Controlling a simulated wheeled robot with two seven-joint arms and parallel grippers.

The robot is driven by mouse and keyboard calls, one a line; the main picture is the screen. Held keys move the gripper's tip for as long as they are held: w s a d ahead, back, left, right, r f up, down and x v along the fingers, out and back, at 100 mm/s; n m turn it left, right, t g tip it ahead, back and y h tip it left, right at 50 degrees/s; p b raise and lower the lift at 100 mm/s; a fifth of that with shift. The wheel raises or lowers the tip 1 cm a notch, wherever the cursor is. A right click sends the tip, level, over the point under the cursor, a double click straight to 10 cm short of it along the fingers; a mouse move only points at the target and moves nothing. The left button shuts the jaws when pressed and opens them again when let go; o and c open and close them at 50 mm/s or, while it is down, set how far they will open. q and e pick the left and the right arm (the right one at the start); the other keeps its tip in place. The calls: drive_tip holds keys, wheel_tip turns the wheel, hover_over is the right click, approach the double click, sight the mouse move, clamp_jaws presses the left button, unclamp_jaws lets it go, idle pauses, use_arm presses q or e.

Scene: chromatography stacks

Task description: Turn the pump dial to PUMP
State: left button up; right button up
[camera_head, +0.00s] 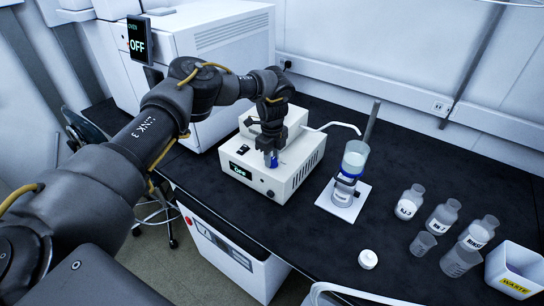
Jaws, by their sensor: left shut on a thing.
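The pump (300,172) is a cream box on the black bench, with slotted vents on its side. Its small front display (240,171) reads OFF in pale letters. My left gripper (272,158) points down at the pump's top and is shut on a small blue part, which appears to be the pump dial (274,161). The fingers hide most of the dial, so its pointing direction cannot be told. A dark round knob (270,193) shows low on the pump's front. My right gripper is out of view.
Several labelled bottles (442,217), a white cap (368,259) and a waste bin (514,268) lie farther right. An oven with an OFF screen (138,40) stands behind left.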

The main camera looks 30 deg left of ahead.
use_arm(q)
drive_tip(key=m, duration=0.5)
drive_tip(key=shift+m, duration=0.3)
drive_tip(key=m, duration=0.4)
drive_tip(key=shift+m+b, duration=0.3)
drive_tip(key=shift+b, duration=0.05)
drive_tip(key=o, duration=1)
drive_tip(key=shift+c, duration=0.2)
drive_tip(key=shift+r, duration=0.1)
drive_tip(key=shift+w+r, duration=0.1)
drive_tip(key=shift+r, duration=0.2)
wheel_tip(320, 180, up, 10)
drive_tip(key=b, duration=0.1)
